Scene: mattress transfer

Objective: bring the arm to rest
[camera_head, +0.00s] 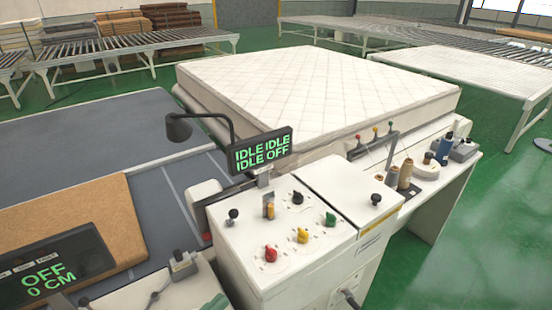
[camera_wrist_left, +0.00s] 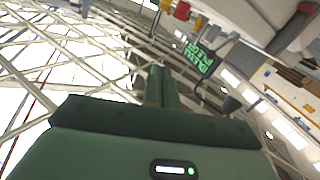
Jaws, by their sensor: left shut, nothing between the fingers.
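My left gripper (camera_wrist_left: 162,86) shows in the wrist view as a dark green body with its fingers together and nothing between them. In the head view only a small green piece of it (camera_head: 216,302) shows at the bottom edge, in front of the white control cabinet (camera_head: 345,195); the rest is out of frame. In the wrist view the fingers point up toward the ceiling trusses, clear of any object. My right gripper is in neither view.
The cabinet carries coloured knobs and a display (camera_head: 262,150) reading IDLE and OFF. A white quilted mattress (camera_head: 315,90) lies behind it. A grey table (camera_head: 70,140) with a brown board (camera_head: 75,225) is at left. A second display (camera_head: 45,275) reads OFF, 0 CM. Thread spools (camera_head: 405,172) stand at right.

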